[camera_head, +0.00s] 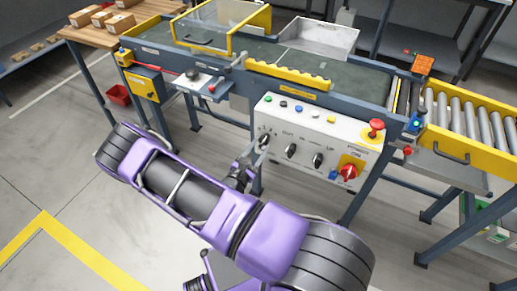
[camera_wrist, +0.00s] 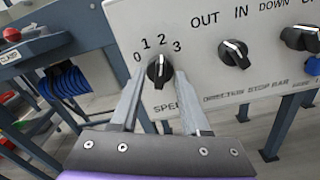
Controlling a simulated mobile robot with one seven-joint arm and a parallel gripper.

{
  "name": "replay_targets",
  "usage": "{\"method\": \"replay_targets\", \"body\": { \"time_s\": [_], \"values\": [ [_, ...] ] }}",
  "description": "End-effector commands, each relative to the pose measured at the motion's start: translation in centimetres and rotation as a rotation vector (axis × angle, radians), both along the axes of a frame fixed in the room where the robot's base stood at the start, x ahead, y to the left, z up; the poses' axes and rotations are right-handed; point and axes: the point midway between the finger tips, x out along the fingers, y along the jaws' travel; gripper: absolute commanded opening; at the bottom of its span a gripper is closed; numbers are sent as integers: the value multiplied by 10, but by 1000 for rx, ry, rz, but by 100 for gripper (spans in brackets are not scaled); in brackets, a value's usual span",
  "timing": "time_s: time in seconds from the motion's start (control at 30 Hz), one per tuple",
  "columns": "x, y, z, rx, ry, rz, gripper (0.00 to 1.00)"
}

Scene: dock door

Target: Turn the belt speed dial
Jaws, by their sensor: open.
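The belt speed dial (camera_wrist: 159,71) is a black knob with a white pointer line on the white control panel (camera_wrist: 196,87). The numbers 0 to 3 are printed above it and a partly hidden SPEED label below. Its pointer points up, near the 2. In the head view the dial (camera_head: 265,140) is at the panel's lower left. My gripper (camera_wrist: 158,85) is open, with one finger on each side of the dial. I cannot tell whether the fingers touch it. In the head view my gripper (camera_head: 247,164) is at the panel's left end, partly hidden by my arm.
Two more black knobs stand right of the dial, the OUT/IN knob (camera_wrist: 235,53) and another (camera_head: 317,160). A red-and-yellow rotary switch (camera_head: 349,171) and a red emergency button (camera_head: 376,126) are at the panel's right. The conveyor (camera_head: 300,80) runs above. Floor in front is clear.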

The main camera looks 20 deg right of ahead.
Motion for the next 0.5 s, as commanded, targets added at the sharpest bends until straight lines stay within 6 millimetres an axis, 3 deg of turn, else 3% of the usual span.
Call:
{"method": "replay_targets", "body": {
  "time_s": [0.23,0.5],
  "values": [
    [1,-1,0,0,0,0,46],
    [0,-1,0,0,0,0,0]
  ]
}}
